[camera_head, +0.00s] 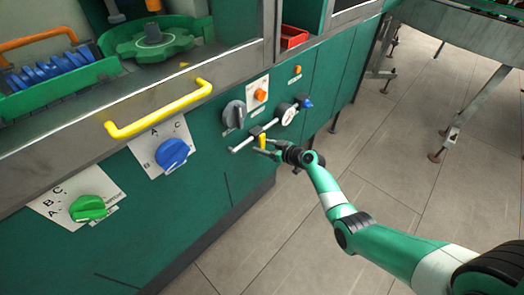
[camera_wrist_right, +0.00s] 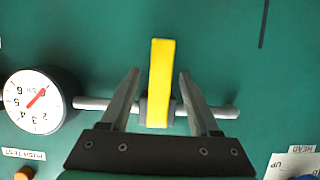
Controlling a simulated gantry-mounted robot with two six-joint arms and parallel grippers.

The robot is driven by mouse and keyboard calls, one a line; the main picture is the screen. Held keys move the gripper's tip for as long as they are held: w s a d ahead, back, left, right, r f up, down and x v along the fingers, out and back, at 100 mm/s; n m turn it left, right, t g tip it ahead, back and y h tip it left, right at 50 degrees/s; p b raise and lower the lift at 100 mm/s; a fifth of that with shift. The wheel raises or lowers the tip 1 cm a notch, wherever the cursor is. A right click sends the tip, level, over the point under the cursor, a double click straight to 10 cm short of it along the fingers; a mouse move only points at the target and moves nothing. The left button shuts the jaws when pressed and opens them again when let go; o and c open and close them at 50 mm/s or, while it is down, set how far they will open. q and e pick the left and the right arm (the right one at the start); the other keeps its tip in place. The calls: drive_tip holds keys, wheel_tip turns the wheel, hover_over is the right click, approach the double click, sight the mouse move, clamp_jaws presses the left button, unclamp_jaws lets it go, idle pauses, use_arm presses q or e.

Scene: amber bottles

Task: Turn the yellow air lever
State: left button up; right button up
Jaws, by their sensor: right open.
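The yellow air lever (camera_head: 262,141) sits on a thin grey horizontal pipe (camera_head: 240,147) on the green machine front. In the right wrist view the lever (camera_wrist_right: 160,75) stands lengthwise between the fingers, and the pipe (camera_wrist_right: 92,104) runs crosswise behind them. My right gripper (camera_head: 268,147) is at the lever. In the right wrist view its two fingers (camera_wrist_right: 158,78) are open, one on each side of the lever, with a gap visible on both sides. My left gripper is not in view.
A pressure gauge (camera_wrist_right: 38,100) is beside the lever. A dark rotary knob (camera_head: 233,114), an orange button (camera_head: 261,95), a blue knob (camera_head: 172,154) and a green knob (camera_head: 88,208) are on the same panel. A yellow handle bar (camera_head: 160,108) juts out above. The tiled floor (camera_head: 300,240) is clear.

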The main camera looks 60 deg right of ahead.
drive_tip(key=shift+w+d+f, duration=0.1)
drive_tip(key=shift+w+f, duration=0.1)
drive_tip(key=shift+w, duration=0.3)
clamp_jaws()
idle(1.1)
